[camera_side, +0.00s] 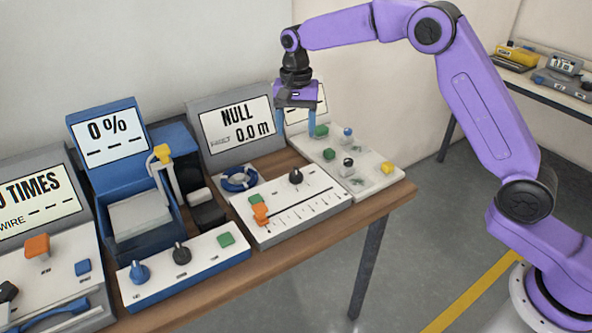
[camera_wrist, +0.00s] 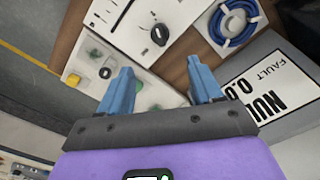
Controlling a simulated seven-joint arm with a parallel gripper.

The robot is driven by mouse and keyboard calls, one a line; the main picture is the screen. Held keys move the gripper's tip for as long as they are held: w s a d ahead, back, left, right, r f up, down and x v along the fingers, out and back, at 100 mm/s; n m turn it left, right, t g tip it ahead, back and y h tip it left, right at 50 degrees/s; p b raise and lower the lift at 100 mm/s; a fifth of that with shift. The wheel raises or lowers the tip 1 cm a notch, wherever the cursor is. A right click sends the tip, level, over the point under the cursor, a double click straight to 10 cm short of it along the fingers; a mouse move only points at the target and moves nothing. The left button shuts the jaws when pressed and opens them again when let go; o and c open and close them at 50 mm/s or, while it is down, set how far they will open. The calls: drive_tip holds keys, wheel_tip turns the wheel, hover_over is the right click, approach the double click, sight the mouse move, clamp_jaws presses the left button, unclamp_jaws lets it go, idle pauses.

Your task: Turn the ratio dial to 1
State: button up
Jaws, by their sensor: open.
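No label that I can read says which knob is the ratio dial. A black dial (camera_side: 296,176) stands on the white slider panel (camera_side: 318,207) in the middle, and it also shows in the wrist view (camera_wrist: 159,34). The right-hand white panel (camera_side: 375,180) carries a black knob (camera_side: 348,162) and a blue-topped knob (camera_side: 347,132). My gripper (camera_side: 297,124) is open and empty, above the back of the right-hand panel. In the wrist view my gripper (camera_wrist: 160,85) shows both blue fingers spread, with nothing between them. Dial markings are too small to read.
The "NULL 0.0 m" display (camera_side: 236,130) stands left of my gripper, and another screen is partly hidden behind it. An orange slider (camera_side: 260,214), green buttons and a blue cable coil (camera_side: 239,179) are nearby. The blue "0 %" machine (camera_side: 125,185) stands further left.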

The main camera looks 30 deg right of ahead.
sight(296, 170)
wheel_tip(296, 170, down, 14)
drive_tip(key=shift+r, duration=0.15)
idle(0.3)
drive_tip(key=c, duration=1.1)
